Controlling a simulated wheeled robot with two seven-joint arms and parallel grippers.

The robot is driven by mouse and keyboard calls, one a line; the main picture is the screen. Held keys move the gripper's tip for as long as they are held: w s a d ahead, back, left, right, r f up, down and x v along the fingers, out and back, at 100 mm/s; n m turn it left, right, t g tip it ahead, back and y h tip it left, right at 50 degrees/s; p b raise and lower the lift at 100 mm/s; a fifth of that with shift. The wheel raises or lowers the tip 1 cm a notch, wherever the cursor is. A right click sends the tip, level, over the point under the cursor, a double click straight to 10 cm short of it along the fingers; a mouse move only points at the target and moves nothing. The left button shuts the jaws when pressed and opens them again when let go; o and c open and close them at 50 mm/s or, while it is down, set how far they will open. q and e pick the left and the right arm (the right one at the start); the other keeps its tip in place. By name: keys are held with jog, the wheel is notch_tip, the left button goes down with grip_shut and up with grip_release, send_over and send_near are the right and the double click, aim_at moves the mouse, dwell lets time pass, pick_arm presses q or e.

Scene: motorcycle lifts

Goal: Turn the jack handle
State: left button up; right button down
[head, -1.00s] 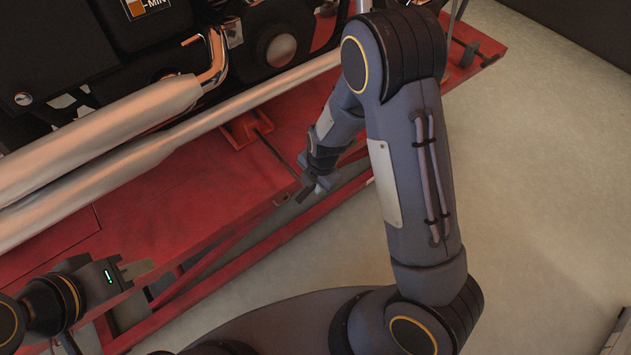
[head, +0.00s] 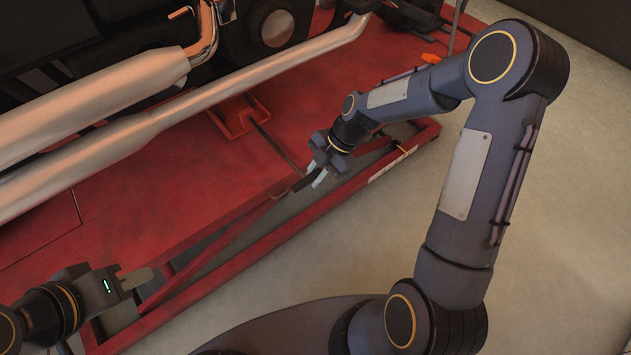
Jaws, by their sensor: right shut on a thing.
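The jack handle (head: 276,146) is a thin dark rod that runs from a small red jack (head: 238,117) on the lift's red platform toward the platform's near edge. My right gripper (head: 315,177) is shut on the handle's outer end, by the platform edge. Its fingers partly hide the grip end. My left gripper (head: 138,279) is at the lower left, in front of the lift, away from the handle and holding nothing that I can see. Its fingers are seen edge-on, so their gap is not clear.
A motorcycle with long silver exhaust pipes (head: 190,110) stands on the red lift platform (head: 150,190), above and left of the handle. The lift's red lower frame (head: 350,185) runs along its near side. Bare grey floor (head: 590,190) is free at the right.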

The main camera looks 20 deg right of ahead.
jog(key=y+b, duration=0.1)
jog(key=y, duration=0.1)
jog(key=f+g+y+b, duration=0.1)
jog(key=b, duration=0.1)
jog(key=shift+f+y, duration=0.15)
jog(key=shift+y, duration=0.25)
jog(key=shift+a+m+g+y+b, duration=0.1)
jog(key=shift+m+g+y+b, duration=0.2)
jog(key=shift+y+b, duration=0.35)
jog(key=c, duration=1.3)
grip_release()
jog(key=p+v, duration=0.2)
jog(key=v, duration=0.5)
jog(key=shift+d, duration=0.3)
